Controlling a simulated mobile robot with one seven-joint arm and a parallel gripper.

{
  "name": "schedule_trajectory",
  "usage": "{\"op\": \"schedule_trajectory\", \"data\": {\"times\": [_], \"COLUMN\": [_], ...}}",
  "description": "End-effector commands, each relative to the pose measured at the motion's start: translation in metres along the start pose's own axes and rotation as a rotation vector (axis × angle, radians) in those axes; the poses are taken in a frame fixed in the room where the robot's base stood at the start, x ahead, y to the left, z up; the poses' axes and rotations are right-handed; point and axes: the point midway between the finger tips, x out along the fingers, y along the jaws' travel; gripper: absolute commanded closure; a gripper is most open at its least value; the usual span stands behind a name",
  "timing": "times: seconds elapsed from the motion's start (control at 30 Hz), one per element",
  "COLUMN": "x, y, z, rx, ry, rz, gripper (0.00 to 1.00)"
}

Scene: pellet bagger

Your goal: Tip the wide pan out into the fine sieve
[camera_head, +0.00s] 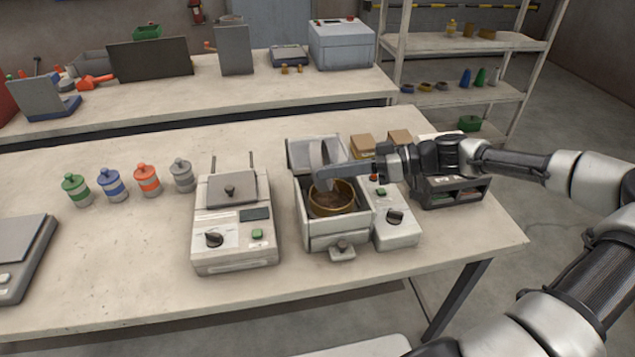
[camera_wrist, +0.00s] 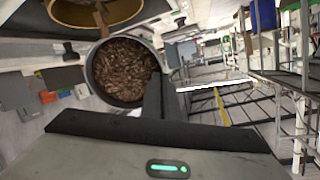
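The wide pan (camera_head: 317,163) is a grey round dish, tipped steeply on edge above the fine sieve. In the wrist view the pan (camera_wrist: 91,78) faces the camera and shows many brown pellets inside. The fine sieve (camera_head: 319,211) has a brass-coloured rim and sits in the open machine, with brown inside. Its brass rim also shows at the top left of the wrist view (camera_wrist: 134,10). My gripper (camera_head: 345,173) comes in from the right and appears shut on the pan's edge. Its fingertips are partly hidden, and whether pellets are falling is unclear.
The open grey machine (camera_head: 341,232) has its lid raised behind the sieve. Another machine (camera_head: 236,255) stands left of it. Several coloured jars (camera_head: 147,180) stand farther left. A dark tray (camera_head: 452,194) and small cardboard boxes (camera_head: 362,144) are close to my arm.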

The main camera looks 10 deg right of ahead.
Motion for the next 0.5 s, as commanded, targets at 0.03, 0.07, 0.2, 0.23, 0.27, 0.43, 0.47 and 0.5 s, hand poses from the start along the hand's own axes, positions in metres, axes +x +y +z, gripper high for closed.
{"op": "schedule_trajectory", "data": {"times": [0.03,0.07,0.2,0.23,0.27,0.43,0.47,0.5], "x": [-0.004,-0.006,-0.018,-0.020,-0.022,-0.030,-0.030,-0.031], "y": [0.006,0.007,0.008,0.008,0.007,0.007,0.006,0.006], "z": [0.012,0.014,0.017,0.017,0.017,0.015,0.015,0.014], "rx": [0.003,0.003,0.002,0.002,0.001,0.001,0.001,0.001], "ry": [0.075,0.112,0.260,0.284,0.306,0.386,0.392,0.398], "rz": [-0.026,-0.041,-0.104,-0.115,-0.125,-0.160,-0.162,-0.164], "gripper": [1.00,1.00,1.00,1.00,1.00,1.00,1.00,1.00]}}
